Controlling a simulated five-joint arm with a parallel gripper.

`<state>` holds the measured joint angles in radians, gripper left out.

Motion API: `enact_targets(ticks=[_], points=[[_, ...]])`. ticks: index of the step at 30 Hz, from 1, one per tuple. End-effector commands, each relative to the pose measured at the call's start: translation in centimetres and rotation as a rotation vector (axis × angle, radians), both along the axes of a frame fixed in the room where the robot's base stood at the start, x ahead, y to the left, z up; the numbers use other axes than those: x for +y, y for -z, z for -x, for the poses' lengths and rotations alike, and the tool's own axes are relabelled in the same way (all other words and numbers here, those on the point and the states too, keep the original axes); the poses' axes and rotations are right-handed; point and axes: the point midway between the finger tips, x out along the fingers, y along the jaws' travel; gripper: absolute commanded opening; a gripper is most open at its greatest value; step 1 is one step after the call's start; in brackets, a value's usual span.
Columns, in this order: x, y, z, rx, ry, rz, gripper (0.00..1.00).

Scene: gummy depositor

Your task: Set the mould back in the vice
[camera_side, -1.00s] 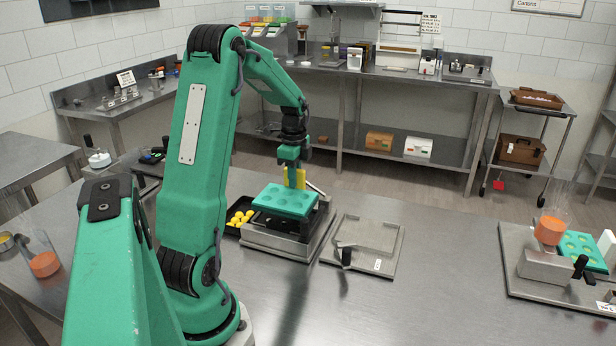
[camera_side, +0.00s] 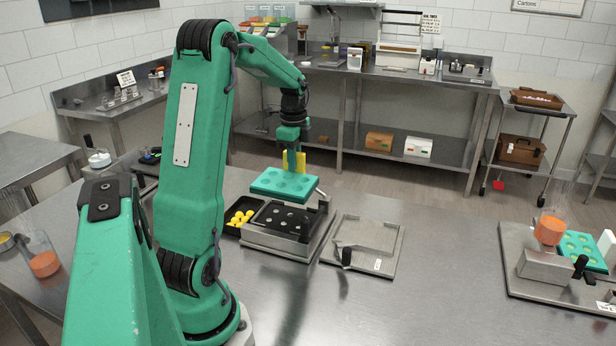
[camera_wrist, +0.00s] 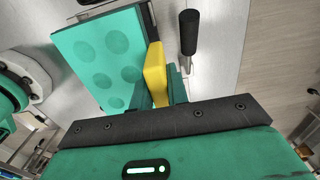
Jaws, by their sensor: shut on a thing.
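The teal mould (camera_side: 284,184) is a flat block with round cavities and an upright yellow tab (camera_side: 301,161). My gripper (camera_side: 292,158) is shut on the tab and holds the mould roughly level, above and behind a steel stand with a black perforated top (camera_side: 285,219). In the wrist view the mould (camera_wrist: 104,60) lies left of the yellow tab (camera_wrist: 155,76), which is between my fingers (camera_wrist: 165,90). A flat steel fixture (camera_side: 372,238) with a raised frame and black-handled clamp, apparently the vice, lies empty to the right of the stand.
A black tray (camera_side: 239,217) of yellow gummies sits left of the stand. A lever rises at the stand's back right. At the far right another station (camera_side: 545,265) holds an orange-filled hopper and a second teal mould (camera_side: 582,250). The front middle of the table is clear.

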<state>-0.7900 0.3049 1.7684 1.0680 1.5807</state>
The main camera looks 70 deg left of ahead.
Motion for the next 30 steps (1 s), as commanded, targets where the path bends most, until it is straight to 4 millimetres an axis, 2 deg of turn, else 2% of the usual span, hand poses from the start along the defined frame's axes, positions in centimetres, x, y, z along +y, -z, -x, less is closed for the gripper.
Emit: enact_targets(ticks=[11,30], points=[[0.0,-0.2,0.0,0.0,0.0,0.0,0.0],[0.0,-2.1,0.0,-0.001,0.0,-0.001,0.0]])
